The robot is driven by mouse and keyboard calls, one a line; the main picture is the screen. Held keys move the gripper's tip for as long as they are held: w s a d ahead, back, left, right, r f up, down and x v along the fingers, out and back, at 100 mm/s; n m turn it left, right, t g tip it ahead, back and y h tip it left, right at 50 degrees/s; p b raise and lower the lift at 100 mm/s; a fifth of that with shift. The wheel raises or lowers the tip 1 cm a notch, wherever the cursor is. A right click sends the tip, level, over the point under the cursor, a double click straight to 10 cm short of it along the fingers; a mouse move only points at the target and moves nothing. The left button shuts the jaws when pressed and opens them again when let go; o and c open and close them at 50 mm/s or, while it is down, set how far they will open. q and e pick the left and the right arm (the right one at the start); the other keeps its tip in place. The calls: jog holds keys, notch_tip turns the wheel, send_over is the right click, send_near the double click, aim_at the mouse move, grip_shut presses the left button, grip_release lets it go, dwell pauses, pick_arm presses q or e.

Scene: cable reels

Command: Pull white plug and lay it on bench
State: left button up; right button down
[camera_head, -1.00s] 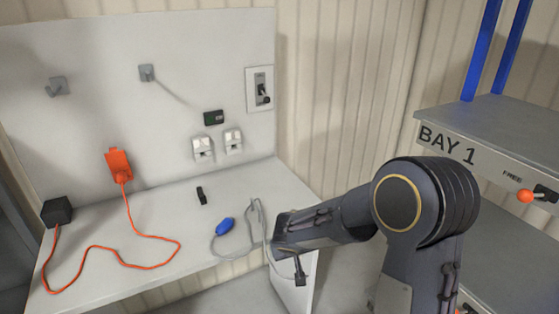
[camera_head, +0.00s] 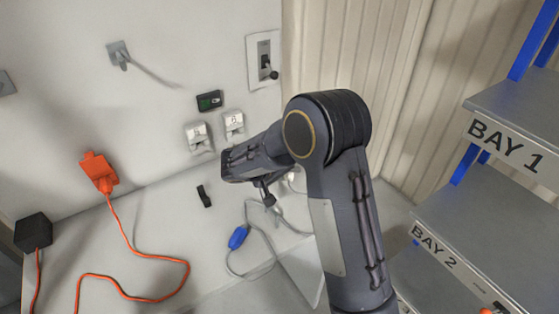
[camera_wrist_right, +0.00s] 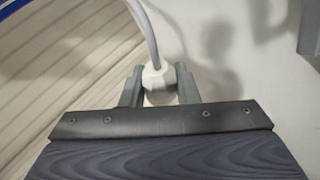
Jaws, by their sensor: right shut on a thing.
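The white plug (camera_wrist_right: 158,83) sits between the two grey fingers of my right gripper (camera_wrist_right: 159,88) in the right wrist view, with its grey cable rising from it. My right gripper is shut on it. In the head view my right forearm reaches toward the wall panel below the sockets, and the arm hides the plug and fingertips there. Two white wall sockets (camera_head: 198,138) (camera_head: 234,124) are on the panel. I cannot tell from these frames whether the plug touches a socket. The bench (camera_head: 160,215) lies below. My left gripper is not in view.
A blue connector (camera_head: 238,237) on a grey cable and a black clip (camera_head: 204,195) lie on the bench. An orange plug (camera_head: 99,172) with an orange cord and a black box (camera_head: 33,232) are at left. A blue-posted shelf rack (camera_head: 480,230) stands at right.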

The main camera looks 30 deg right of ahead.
aim_at(287, 191)
jog(key=shift+f+b, duration=0.3)
jog(key=shift+f, duration=1.3)
jog(key=c, duration=1)
grip_release()
jog(key=shift+s, duration=0.1)
jog(key=shift+c, duration=0.2)
jog(key=shift+a+f, duration=0.1)
jog(key=shift+c, duration=0.8)
jog(key=shift+o, duration=0.4)
jog(key=shift+f, duration=0.1)
